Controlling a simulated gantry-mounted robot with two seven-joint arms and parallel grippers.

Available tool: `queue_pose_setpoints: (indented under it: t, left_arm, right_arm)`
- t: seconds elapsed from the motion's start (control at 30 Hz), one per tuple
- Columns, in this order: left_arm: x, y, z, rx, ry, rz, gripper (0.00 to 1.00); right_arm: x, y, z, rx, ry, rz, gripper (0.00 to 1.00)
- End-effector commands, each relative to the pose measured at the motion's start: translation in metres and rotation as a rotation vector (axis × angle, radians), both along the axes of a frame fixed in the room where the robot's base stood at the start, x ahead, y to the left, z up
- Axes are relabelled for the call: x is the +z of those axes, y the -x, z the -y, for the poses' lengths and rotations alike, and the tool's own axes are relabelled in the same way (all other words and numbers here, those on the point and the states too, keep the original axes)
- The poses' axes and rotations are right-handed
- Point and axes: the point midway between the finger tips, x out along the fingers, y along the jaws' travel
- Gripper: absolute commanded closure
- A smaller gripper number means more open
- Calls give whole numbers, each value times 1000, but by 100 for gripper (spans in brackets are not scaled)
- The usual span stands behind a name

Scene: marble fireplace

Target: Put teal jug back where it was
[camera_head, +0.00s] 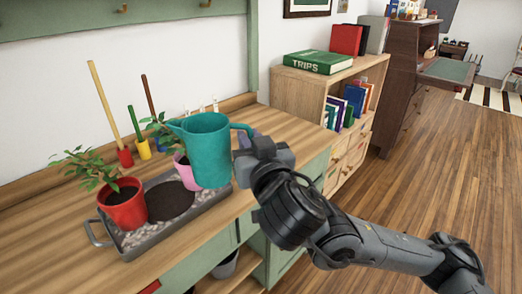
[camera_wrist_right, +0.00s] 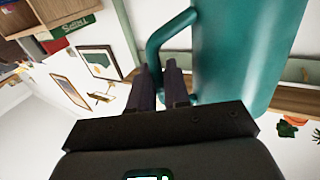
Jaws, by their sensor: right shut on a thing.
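The teal jug (camera_head: 207,152) is upright over the right end of the grey tray (camera_head: 190,215), partly hiding what is behind it. Whether its base touches the tray is unclear. My right gripper (camera_head: 247,150) is shut on the jug's handle, at the jug's right side. In the right wrist view the jug (camera_wrist_right: 250,50) fills the upper right, and the gripper's fingers (camera_wrist_right: 165,85) close on its curved handle. My left gripper is not in view.
The tray holds a red pot (camera_head: 123,208) with a plant, a pink pot (camera_head: 186,170) partly behind the jug, and a dark round patch (camera_head: 170,201). Several hand tools stand behind. The wooden worktop (camera_head: 40,235) is clear at left. A bookshelf (camera_head: 300,92) stands at right.

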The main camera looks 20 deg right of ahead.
Motion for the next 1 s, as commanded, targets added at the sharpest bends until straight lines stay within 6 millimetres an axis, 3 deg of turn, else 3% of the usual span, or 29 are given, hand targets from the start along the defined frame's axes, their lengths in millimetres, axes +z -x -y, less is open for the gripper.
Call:
queue_pose_setpoints:
  t: [0.07, 0.17, 0.33, 0.43, 0.6, 0.7, 0.83, 1.0]
  left_arm:
    - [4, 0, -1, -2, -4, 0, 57]
    - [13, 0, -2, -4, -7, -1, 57]
    - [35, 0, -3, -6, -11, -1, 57]
    - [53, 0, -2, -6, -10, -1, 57]
    - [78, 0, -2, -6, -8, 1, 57]
    - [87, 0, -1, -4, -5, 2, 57]
    - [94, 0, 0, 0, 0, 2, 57]
    - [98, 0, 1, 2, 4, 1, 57]
  right_arm:
    - [9, 0, 1, 6, -7, 1, 100]
    - [20, -17, 9, 1, -7, -1, 100]
    - [37, -61, 36, -11, -5, -4, 100]
    - [40, -96, 66, -27, -8, -7, 100]
    - [17, -144, 126, -59, -8, -8, 100]
    - [-2, -159, 154, -75, -8, -6, 100]
    - [-23, -170, 180, -89, -6, -2, 100]
    - [-39, -175, 197, -98, -4, 2, 100]
